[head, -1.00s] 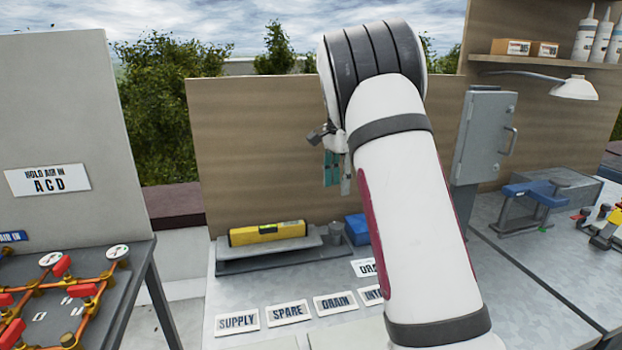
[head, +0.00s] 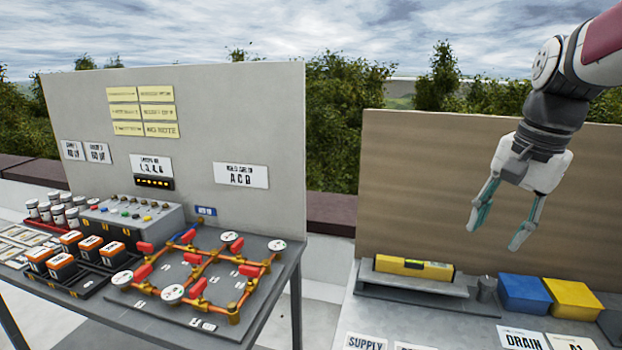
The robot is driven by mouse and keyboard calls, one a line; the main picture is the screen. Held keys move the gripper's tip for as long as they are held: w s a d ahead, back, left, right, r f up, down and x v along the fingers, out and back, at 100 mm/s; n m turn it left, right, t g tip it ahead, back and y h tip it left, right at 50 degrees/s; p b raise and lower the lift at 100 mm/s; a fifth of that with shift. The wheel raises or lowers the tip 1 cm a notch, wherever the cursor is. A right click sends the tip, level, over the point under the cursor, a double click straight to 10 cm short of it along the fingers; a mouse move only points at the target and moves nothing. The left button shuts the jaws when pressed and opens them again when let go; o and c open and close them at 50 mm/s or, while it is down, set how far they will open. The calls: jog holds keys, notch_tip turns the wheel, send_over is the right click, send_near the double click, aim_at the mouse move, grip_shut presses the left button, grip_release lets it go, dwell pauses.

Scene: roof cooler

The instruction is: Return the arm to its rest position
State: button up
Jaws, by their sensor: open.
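My gripper (head: 503,222) hangs in the upper right of the head view, in front of the brown panel. Its two teal-padded fingers point down and stand apart with nothing between them. It is above the metal bench, over the level and the blue box, and looks clear of both. My arm reaches in from the upper right edge; most of it is outside the view.
Below are a yellow level (head: 413,267) on a grey stand, a grey cup (head: 486,288), a blue box (head: 524,294) and a yellow box (head: 573,299). At left, a table carries orange pipework (head: 238,308) with red handles, under a grey board (head: 215,120).

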jog(key=s+a+f+n+t+p, duration=0.1)
jog(key=s+a+n, duration=0.4)
jog(key=s, duration=0.6)
jog(key=s+a+f+n+t+p, duration=0.1)
jog(key=s+a+n, duration=0.4)
jog(key=s, duration=0.6)
jog(key=shift+s+a+n+h+p, duration=0.2)
jog(key=shift+s+n+h+p, duration=0.15)
jog(key=shift+p, duration=0.45)
jog(key=shift+c, duration=1.1)
jog(key=shift+d, duration=0.15)
